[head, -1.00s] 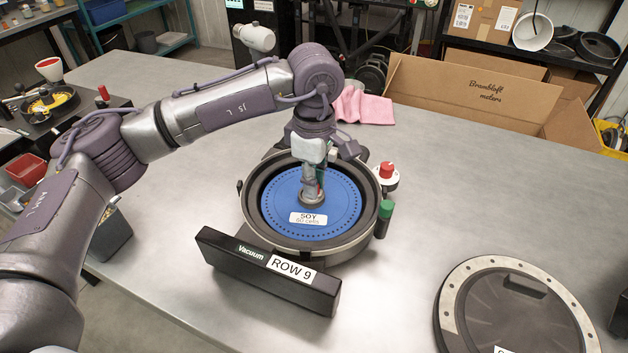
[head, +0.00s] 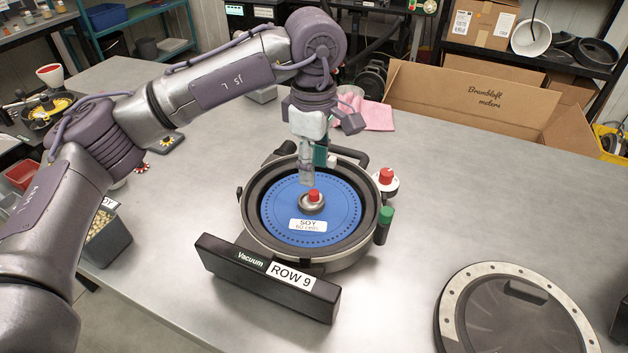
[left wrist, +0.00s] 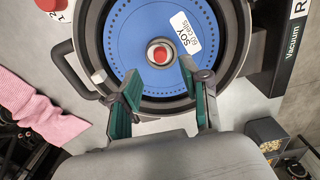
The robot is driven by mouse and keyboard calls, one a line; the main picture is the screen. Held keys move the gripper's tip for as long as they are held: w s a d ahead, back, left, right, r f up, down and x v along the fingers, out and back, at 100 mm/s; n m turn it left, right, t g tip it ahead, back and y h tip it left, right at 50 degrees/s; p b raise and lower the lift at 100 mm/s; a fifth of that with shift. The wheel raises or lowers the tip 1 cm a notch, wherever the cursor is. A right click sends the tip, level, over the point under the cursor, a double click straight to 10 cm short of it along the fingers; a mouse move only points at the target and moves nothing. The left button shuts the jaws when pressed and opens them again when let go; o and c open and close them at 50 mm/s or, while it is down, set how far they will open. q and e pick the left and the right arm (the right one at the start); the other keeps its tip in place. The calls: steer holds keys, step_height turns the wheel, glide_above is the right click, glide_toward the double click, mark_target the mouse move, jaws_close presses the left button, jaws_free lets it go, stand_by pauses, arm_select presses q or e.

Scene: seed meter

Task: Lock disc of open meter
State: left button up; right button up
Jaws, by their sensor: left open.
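The open meter (head: 249,222) is a round dark housing on the metal table, with a black bar marked Vacuum and ROW 9 (head: 270,277) at its front. The blue disc (head: 335,205), labelled SOY, lies inside it. A round hub with a red knob (head: 313,196) sits at the disc's centre; it also shows in the left wrist view (left wrist: 160,54). My left gripper (head: 308,184) is above the disc, just behind the knob. In the left wrist view its green-padded fingers (left wrist: 158,82) are spread, with nothing between them. My right gripper is not in view.
A round lid (head: 515,312) lies at the right front of the table. A red-topped part (head: 386,178) and a green-capped part (head: 384,222) stand at the meter's right side. A pink cloth (head: 372,113) and a cardboard box (head: 480,105) are behind. The table's right middle is clear.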

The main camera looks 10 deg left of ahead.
mark_target(314, 192)
arm_select(q)
step_height(314, 192, up, 6)
steer(key=shift+r, duration=0.15)
stand_by(0.3)
